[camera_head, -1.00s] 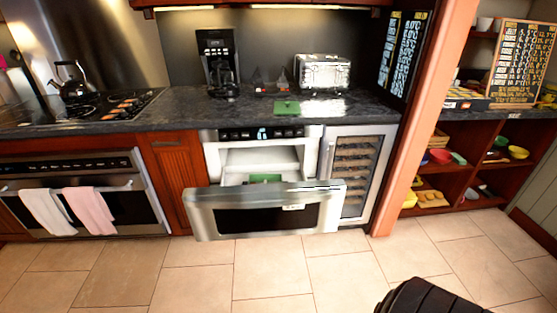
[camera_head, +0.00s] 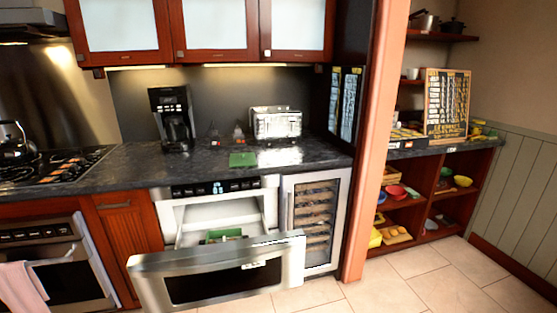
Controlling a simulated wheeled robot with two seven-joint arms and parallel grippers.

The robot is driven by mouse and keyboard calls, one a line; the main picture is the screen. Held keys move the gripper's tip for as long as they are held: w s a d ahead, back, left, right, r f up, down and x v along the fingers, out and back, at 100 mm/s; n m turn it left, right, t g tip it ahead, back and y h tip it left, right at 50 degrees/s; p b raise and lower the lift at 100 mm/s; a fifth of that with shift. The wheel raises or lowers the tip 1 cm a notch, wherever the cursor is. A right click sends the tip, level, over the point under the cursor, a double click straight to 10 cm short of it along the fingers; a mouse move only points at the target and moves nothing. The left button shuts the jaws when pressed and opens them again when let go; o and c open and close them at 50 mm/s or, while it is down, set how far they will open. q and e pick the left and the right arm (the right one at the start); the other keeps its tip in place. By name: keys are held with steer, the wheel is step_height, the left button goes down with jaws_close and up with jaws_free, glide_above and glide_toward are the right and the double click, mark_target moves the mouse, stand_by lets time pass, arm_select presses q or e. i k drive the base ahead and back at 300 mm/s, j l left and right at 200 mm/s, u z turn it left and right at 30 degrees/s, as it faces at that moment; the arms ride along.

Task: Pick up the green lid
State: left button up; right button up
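The green lid (camera_head: 243,159) lies flat on the dark countertop, above the microwave drawer and in front of the toaster. The microwave drawer (camera_head: 222,268) is pulled open below the counter. A green container (camera_head: 222,235) sits inside the drawer, with its contents too small to make out. Neither of my grippers shows in the head view.
A black coffee maker (camera_head: 172,120) stands left of the lid and a silver toaster (camera_head: 276,124) stands behind it to the right. The open drawer juts out in front of the counter (camera_head: 110,168). Tiled floor (camera_head: 400,285) is clear at the right.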

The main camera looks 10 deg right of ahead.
mark_target(244, 159)
steer(key=i+u, duration=0.25)
steer(key=i, duration=0.45)
steer(key=i+l, duration=0.15)
steer(key=l, duration=0.15)
steer(key=i+l+u, duration=0.1)
steer(key=l, duration=0.15)
steer(key=i+l, duration=0.1)
steer(key=l, duration=0.2)
